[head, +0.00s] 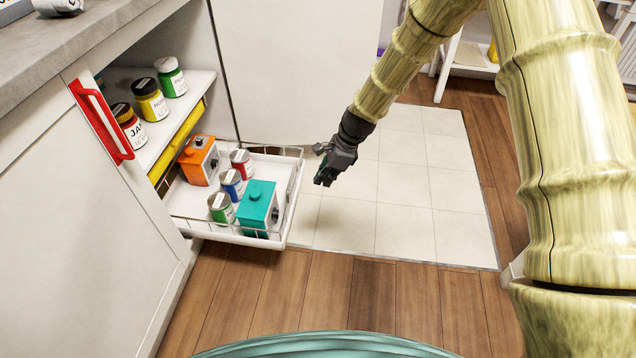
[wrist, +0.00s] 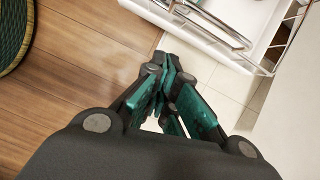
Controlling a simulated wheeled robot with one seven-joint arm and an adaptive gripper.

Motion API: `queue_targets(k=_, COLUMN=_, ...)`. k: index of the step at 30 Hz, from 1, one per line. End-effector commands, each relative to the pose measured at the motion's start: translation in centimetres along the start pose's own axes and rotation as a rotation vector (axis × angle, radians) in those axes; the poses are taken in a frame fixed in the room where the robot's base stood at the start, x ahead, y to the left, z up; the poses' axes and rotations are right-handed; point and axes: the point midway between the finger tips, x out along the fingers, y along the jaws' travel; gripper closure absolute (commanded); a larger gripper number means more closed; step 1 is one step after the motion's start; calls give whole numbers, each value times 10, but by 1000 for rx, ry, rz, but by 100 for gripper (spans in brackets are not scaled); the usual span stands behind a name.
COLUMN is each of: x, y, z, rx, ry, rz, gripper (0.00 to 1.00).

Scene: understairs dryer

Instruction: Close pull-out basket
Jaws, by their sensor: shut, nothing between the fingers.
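The pull-out basket (head: 285,212) is a white tray with a thin wire rail, drawn out of the lower cabinet at the left. It holds an orange box (head: 197,160), a teal box (head: 257,207) and several small cans, such as a green one (head: 221,209). My gripper (head: 321,180) is to the right of the basket's front, apart from it, with its fingers together and empty. In the wrist view my gripper (wrist: 168,95) has its teal pads together, and the basket's white front and wire rail (wrist: 225,35) show at the top right.
A shelf (head: 180,120) above the basket holds several jars. A yellow bar (head: 180,140) runs under it. A red handle (head: 102,120) is on the cabinet front at the left. Pale floor tiles (head: 400,190) right of the basket are clear, with wood floor in front.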

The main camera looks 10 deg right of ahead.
Motion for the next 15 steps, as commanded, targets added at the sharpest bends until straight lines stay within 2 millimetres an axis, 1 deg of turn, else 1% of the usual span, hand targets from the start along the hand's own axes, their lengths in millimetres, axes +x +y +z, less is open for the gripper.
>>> queue_targets(k=1, x=12, y=0, z=-1, rx=-1, ry=0, rz=1, gripper=100)
queue_targets(k=3, x=24, y=0, z=-2, rx=-2, ry=1, rz=1, gripper=100)
queue_targets(k=15, x=90, y=0, z=-2, rx=-3, ry=0, rz=1, gripper=100)
